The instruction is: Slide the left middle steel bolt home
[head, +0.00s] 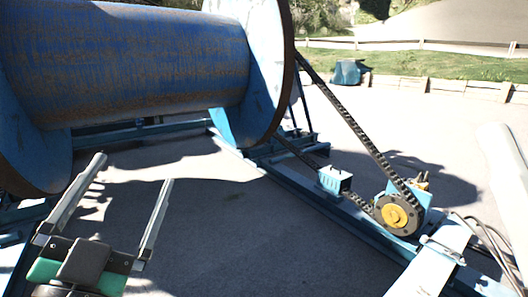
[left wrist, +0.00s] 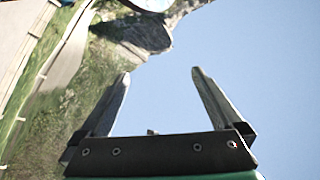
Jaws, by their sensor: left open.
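My left gripper (head: 133,172) is open and empty at the lower left of the head view, in front of the reel. Its two long grey fingers are wide apart. They also show in the left wrist view (left wrist: 160,75), pointing at sky and a hillside, with nothing between them. The large blue, rust-streaked cable reel (head: 150,65) fills the upper left, with a flange (head: 262,60) at its right end. I cannot make out the left middle steel bolt in either view. My right gripper is not in view.
A chain (head: 360,137) runs from the reel down to a yellow-hubbed sprocket (head: 397,214) on the blue base frame (head: 300,182). A small light-blue box (head: 335,180) sits on that frame. Grey ground between the gripper and the frame is clear. A fence (head: 430,45) stands far behind.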

